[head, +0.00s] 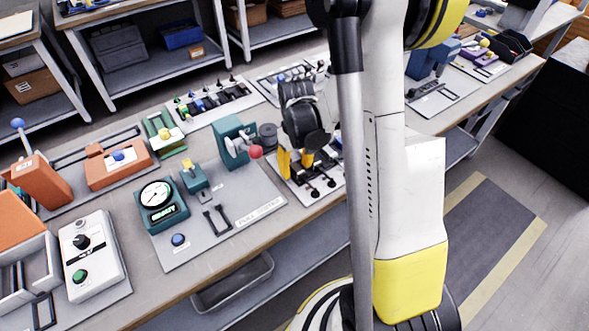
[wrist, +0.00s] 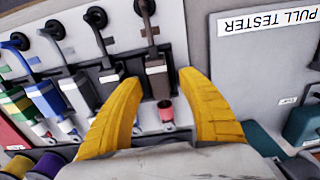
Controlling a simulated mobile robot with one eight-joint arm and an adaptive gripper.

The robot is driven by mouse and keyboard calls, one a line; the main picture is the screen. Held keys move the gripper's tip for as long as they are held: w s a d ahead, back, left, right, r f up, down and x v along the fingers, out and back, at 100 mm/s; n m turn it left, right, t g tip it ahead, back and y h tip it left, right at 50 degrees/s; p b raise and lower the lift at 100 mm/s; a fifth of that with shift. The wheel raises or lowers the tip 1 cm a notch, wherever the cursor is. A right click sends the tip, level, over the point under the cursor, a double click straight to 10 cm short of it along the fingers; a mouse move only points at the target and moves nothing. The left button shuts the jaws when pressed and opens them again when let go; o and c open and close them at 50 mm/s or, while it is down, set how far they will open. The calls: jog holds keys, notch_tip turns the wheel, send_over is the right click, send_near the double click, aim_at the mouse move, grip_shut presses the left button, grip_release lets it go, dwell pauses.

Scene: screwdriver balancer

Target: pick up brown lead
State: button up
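The lead that looks brown (wrist: 156,82) has a dark brownish-grey body, a black round end at the top and a reddish tip in the wrist view. It lies in a row on a light panel. My gripper (wrist: 163,78) is open, with one yellow finger on each side of this lead and a visible gap to it. In the head view my gripper (head: 295,165) points down over the small panel at the table's front edge. The lead's body cannot be made out there, partly behind my gripper.
In the wrist view a dark lead (wrist: 108,76) lies just left of the left finger, and a grey lead (wrist: 77,92), a blue lead (wrist: 46,98) and a green lead (wrist: 15,103) lie farther left. The grey pull tester board (wrist: 255,70) is on the right.

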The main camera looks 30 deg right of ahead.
grip_shut()
jog(key=shift+r, duration=0.1)
